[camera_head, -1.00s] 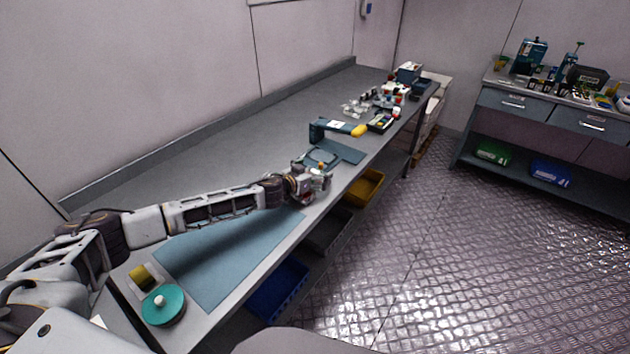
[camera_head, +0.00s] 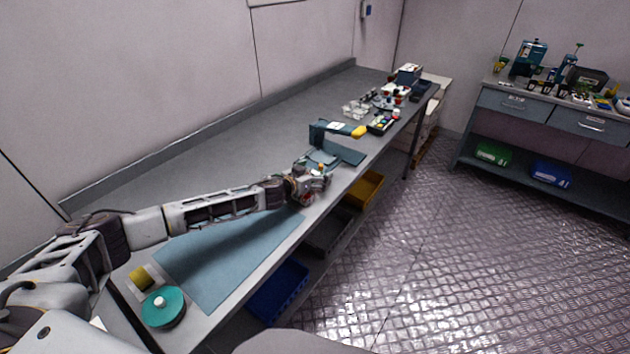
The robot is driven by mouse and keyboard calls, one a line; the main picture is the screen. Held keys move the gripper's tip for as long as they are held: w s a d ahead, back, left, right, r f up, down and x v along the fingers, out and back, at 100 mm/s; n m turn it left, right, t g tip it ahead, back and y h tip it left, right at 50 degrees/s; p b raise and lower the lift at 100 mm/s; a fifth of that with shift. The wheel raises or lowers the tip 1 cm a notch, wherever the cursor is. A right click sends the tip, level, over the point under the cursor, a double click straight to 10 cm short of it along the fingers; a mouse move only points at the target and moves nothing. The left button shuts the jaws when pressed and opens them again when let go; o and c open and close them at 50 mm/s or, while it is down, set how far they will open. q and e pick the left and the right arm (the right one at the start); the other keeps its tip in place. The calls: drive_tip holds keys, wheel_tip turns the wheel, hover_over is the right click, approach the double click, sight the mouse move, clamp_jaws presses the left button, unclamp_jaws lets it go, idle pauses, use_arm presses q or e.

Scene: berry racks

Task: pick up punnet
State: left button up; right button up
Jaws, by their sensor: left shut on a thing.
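My left gripper (camera_head: 318,181) is at the front edge of the long grey bench, just in front of a blue-grey stand. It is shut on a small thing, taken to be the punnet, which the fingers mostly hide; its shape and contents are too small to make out. A small orange-red spot shows just above the fingers. Several clear punnets (camera_head: 357,109) stand further back on the bench, apart from the gripper. My right gripper is not in view.
The blue-grey stand (camera_head: 345,152) with a yellow-ended part (camera_head: 358,131) is close behind the gripper. A blue mat (camera_head: 225,262) and a teal disc (camera_head: 163,307) lie nearer. Yellow (camera_head: 366,190) and blue (camera_head: 279,291) bins sit below the bench edge. The bench's left side is clear.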

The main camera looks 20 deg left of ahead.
use_arm(q)
drive_tip(key=shift+r, duration=0.15)
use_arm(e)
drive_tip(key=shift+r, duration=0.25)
use_arm(q)
drive_tip(key=s+d, duration=0.3)
drive_tip(key=d, duration=0.5)
drive_tip(key=s+d, duration=0.3)
drive_tip(key=d, duration=0.6)
drive_tip(key=shift+p, duration=0.45)
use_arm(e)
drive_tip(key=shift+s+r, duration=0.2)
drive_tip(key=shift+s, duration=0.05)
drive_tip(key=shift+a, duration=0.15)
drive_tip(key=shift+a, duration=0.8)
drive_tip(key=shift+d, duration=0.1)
